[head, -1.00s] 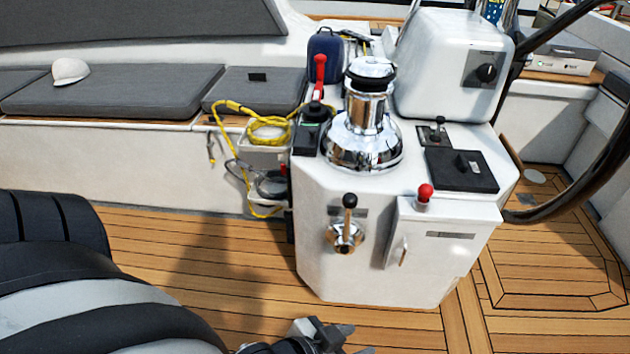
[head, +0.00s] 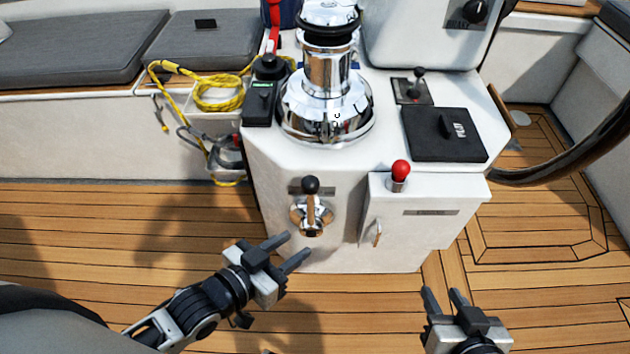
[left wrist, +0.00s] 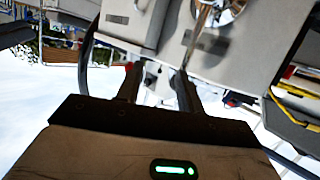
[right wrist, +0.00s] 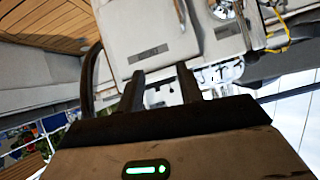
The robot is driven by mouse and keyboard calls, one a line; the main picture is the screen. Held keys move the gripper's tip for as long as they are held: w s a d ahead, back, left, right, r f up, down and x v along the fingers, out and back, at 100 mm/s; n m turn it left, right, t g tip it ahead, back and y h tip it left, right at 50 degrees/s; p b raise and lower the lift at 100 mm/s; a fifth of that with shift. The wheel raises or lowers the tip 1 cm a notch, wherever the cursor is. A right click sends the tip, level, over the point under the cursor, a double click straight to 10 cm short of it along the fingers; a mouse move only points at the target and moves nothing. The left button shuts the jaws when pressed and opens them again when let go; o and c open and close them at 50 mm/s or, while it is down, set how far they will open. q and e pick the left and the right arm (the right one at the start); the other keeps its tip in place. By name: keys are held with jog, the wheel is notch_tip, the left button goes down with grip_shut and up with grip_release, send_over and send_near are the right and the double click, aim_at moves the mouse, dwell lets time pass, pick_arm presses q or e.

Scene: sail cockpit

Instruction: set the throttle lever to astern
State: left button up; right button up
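The throttle lever (head: 311,206) has a black knob on a metal arm and a round chrome base on the front face of the white console (head: 275,180). In the head view its knob points up. Its chrome base and arm also show at the top of the left wrist view (left wrist: 205,22). My left gripper (head: 297,247) is open and empty, below and slightly left of the lever, apart from it. My right gripper (head: 442,291) is open and empty, low and right, in front of the locker box. Its parted fingers also show in the right wrist view (right wrist: 163,80).
A locker box (head: 430,205) with a red knob (head: 400,171) juts out right of the lever. A chrome winch (head: 327,95) stands above it. A steering wheel rim (head: 560,170) is at the right. Yellow rope (head: 215,92) hangs at the left. Open teak floor lies in front.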

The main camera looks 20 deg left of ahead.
aim_at(310, 192)
pick_arm(q)
jog(key=w+a+m+t+h+b, duration=0.15)
jog(key=a+m+h, duration=0.3)
jog(key=a, duration=0.55)
jog(key=shift+n+g+h, duration=0.25)
jog(key=x, duration=0.7)
jog(key=b+x, duration=0.1)
jog(key=x, duration=0.7)
jog(key=shift+w+d+f+b, duration=0.2)
jog(key=shift+w+b, duration=0.05)
jog(key=shift+b, duration=0.05)
grip_shut()
jog(key=shift+r, duration=0.1)
